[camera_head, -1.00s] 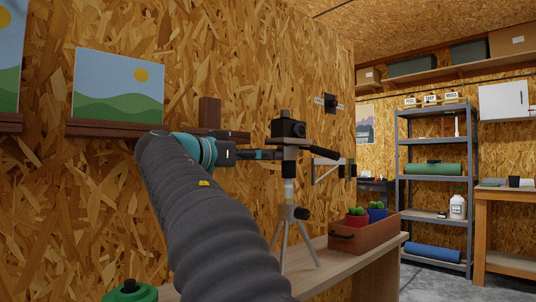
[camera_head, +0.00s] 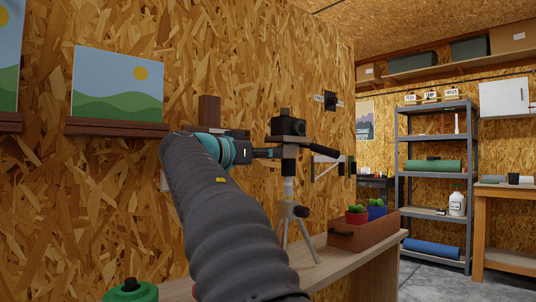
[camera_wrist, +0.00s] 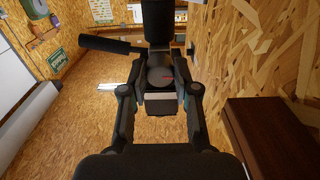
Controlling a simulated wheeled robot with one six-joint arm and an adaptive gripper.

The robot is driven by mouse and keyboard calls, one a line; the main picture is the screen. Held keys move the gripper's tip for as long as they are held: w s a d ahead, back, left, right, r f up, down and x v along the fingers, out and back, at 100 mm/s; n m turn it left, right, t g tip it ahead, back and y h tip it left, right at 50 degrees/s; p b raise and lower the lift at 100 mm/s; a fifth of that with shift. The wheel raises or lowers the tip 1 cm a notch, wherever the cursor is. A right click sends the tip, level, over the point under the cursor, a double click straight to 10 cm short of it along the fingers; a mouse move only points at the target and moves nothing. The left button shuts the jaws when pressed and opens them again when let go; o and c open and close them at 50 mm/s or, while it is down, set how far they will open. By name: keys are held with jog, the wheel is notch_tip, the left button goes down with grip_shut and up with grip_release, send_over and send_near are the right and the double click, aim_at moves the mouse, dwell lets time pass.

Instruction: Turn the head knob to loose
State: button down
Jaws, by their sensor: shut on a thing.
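A small black camera (camera_head: 292,121) sits on a tripod (camera_head: 289,188) with a dark head and a black handle (camera_head: 328,153) pointing right. My gripper (camera_wrist: 160,82) is shut on the knob, one finger on each side. In the head view my gripper (camera_head: 266,153) reaches the tripod head from the left; the knob is hidden there.
A landscape picture (camera_head: 118,88) rests on a wall ledge at left. The OSB wall is close behind my arm. Grey shelves (camera_head: 436,180) stand farther right.

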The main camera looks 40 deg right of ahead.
jog(key=shift+n+b, duration=0.35)
jog(key=shift+n, duration=0.55)
jog(key=c, duration=0.9)
grip_release()
jog(key=shift+o, duration=0.2)
jog(key=s+a, duration=0.1)
jog(key=a, duration=1.1)
